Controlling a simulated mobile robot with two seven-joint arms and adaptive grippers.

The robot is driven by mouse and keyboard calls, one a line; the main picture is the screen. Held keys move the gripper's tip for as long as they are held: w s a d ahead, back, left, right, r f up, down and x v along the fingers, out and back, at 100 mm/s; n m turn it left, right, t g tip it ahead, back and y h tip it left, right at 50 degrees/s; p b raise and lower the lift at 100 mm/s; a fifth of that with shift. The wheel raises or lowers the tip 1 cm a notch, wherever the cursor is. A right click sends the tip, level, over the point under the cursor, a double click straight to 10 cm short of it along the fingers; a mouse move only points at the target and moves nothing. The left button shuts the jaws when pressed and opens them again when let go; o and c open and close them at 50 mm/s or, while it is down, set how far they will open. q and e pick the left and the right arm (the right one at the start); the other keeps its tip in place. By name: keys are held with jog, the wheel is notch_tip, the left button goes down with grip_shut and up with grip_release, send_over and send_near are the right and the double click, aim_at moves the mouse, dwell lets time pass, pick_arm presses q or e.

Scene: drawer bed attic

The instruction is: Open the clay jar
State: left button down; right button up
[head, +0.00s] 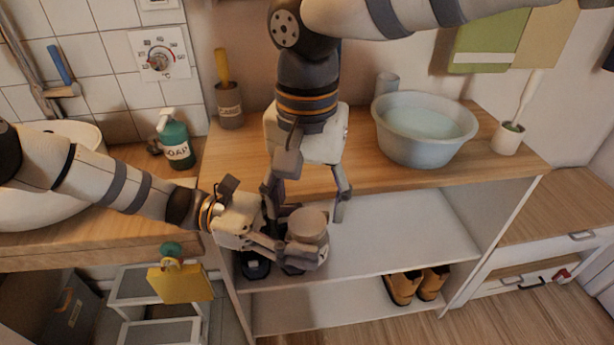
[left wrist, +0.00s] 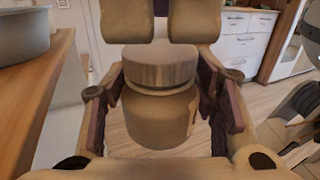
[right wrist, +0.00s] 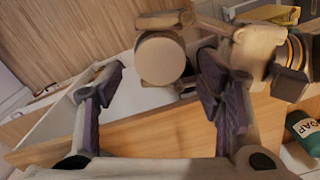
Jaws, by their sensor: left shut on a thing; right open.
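The clay jar (head: 303,251) is a small tan pot with a round wooden lid (head: 308,222) on its top. My left gripper (head: 290,246) is shut around the jar's body in front of the shelf unit. In the left wrist view the jar (left wrist: 160,118) stands upright between the fingers, with the lid (left wrist: 160,66) above them. My right gripper (head: 304,208) points down over the jar with its fingers spread on either side. In the right wrist view the lid (right wrist: 160,57) shows between and beyond the open fingertips. I see no contact between the right fingers and the lid.
A green soap bottle (head: 176,142) stands further left. Brown shoes (head: 404,287) are on the lower shelf.

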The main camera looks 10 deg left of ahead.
aim_at(324, 244)
jog(key=shift+f, duration=1.35)
jog(key=c, duration=1.2)
jog(key=n, duration=0.3)
jog(key=o, duration=1.3)
